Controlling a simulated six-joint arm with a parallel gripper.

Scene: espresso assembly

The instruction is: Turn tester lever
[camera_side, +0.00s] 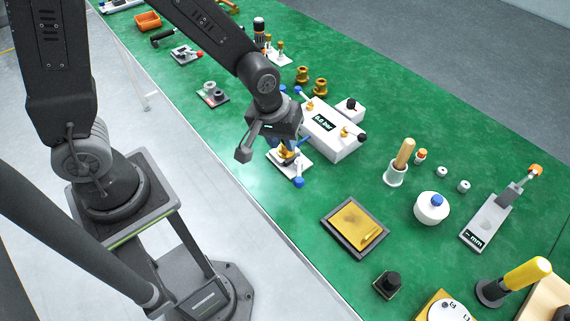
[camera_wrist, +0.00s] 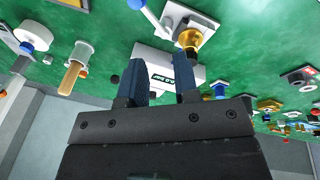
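The tester is a white box (camera_side: 337,143) with a dark pressure display, brass fittings and black knobs; its display face also shows in the wrist view (camera_wrist: 178,72). In front of it is a white plate (camera_side: 304,168) with a brass fitting (camera_wrist: 190,37) and blue-ended parts, one a blue knob (camera_side: 298,182). My gripper (camera_side: 287,150) is low over this plate and partly hides it. In the wrist view its two dark blue fingers (camera_wrist: 162,60) are apart, with nothing seen held between them. The right fingertip appears close to the brass fitting; contact cannot be told.
A framed tan tray (camera_side: 343,226), a cup with a wooden handle (camera_side: 395,176) and a white round jar (camera_side: 431,209) are to the right. Brass cups (camera_side: 320,87) stand behind the tester. Green table is clear between the plate and the tray.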

